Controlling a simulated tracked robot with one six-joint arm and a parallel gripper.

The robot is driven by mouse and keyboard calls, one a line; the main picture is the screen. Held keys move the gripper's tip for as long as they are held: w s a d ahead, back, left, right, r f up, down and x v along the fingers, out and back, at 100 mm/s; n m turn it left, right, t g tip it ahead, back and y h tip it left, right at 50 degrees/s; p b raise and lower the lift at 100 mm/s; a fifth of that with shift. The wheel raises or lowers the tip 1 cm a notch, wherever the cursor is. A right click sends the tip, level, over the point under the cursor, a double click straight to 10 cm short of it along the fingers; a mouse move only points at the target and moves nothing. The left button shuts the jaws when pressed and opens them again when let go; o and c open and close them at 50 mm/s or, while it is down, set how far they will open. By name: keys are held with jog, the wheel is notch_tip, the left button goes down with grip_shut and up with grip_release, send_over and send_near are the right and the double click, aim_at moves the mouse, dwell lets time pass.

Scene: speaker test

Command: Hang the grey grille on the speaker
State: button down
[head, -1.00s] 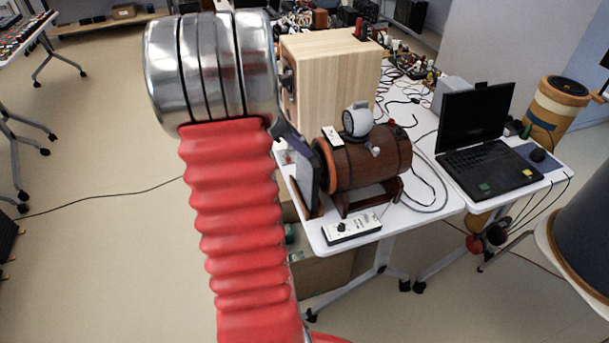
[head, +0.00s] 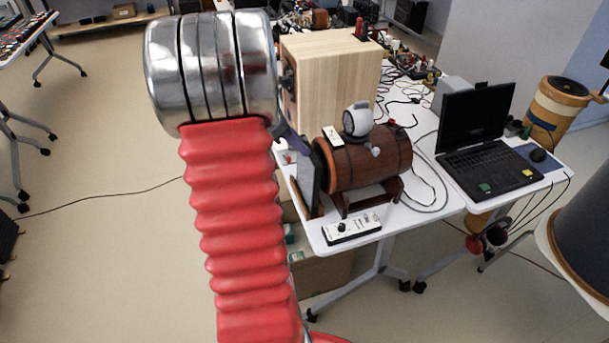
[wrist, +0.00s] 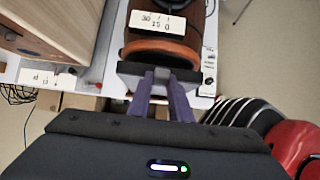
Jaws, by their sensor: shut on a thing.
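The grey grille (head: 307,183) is a flat dark panel, seen nearly edge-on at the left end of the brown barrel-shaped speaker (head: 372,160). The speaker lies on a wooden cradle on the white table. My gripper (head: 299,147) has purple fingers and is mostly hidden behind my arm in the head view. In the wrist view my gripper (wrist: 165,84) is shut on the grille (wrist: 130,76), whose top edge lies close before the speaker's orange-brown rim (wrist: 160,50). I cannot tell whether grille and rim touch.
A light wooden box (head: 330,80) stands behind the speaker. A white control box (head: 351,228) lies at the table's front edge (head: 400,229). A laptop (head: 485,150) stands to the right, with loose cables between. The floor on the left is mostly clear.

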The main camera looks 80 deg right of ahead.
aim_at(303, 138)
jog(key=shift+a+f, duration=0.1)
jog(key=shift+f, duration=0.25)
jog(key=shift+r, duration=0.2)
jog(key=shift+r, duration=3.05)
